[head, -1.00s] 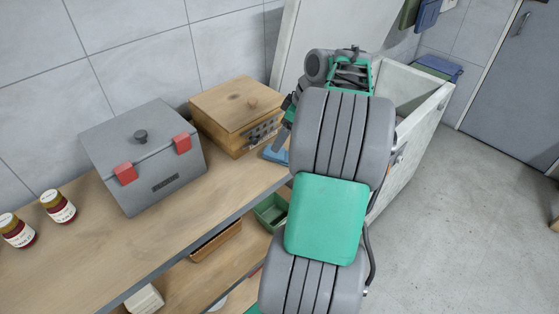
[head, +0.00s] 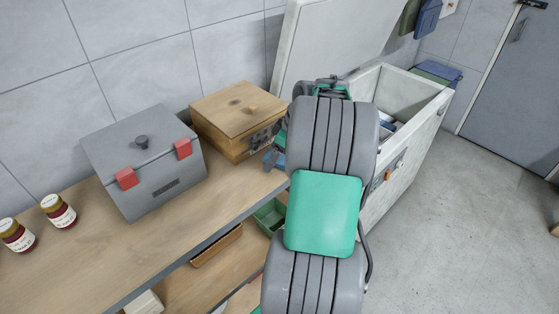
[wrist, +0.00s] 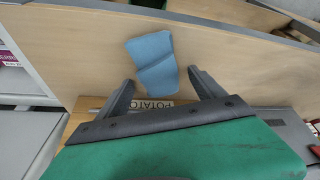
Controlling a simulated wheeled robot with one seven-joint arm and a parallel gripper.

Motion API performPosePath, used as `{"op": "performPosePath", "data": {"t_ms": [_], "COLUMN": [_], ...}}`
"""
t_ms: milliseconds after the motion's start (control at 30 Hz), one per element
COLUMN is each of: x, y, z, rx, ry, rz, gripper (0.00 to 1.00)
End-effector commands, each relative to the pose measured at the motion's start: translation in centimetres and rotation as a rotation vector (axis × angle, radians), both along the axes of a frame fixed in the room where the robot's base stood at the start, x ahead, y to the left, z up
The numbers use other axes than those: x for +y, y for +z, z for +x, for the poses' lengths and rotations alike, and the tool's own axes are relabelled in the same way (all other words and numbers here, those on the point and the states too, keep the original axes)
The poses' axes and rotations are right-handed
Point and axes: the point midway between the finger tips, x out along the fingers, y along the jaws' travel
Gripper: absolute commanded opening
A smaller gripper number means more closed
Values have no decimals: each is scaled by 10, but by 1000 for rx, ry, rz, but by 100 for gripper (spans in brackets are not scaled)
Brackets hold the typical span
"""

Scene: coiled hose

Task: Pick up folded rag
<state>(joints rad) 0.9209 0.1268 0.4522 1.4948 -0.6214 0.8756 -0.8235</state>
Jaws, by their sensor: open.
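The folded rag (wrist: 153,61) is a blue cloth lying on the wooden worktop, seen in the wrist view just beyond my fingertips. In the head view a small blue part of the rag (head: 269,160) shows beside the wooden box, and my arm hides the rest. My gripper (wrist: 160,82) is open, with its two dark fingers spread on either side below the rag. Nothing is between the fingers, and the rag looks apart from them. In the head view my arm hides most of the gripper.
A grey box with red latches (head: 142,160) and two jars (head: 58,211) stand further left. An open white chest (head: 400,175) is at the right. A green bin (head: 268,216) sits below the worktop.

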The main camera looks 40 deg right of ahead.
Motion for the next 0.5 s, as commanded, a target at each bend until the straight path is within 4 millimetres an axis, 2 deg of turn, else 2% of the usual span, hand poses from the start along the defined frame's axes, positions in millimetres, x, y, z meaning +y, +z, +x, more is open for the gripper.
{"op": "performPosePath", "data": {"t_ms": [133, 500], "x": [0, 0], "y": [-3, -2], "z": [0, 0], "rx": [0, 0], "ry": [0, 0], "rz": [0, 0], "gripper": [78, 48]}}
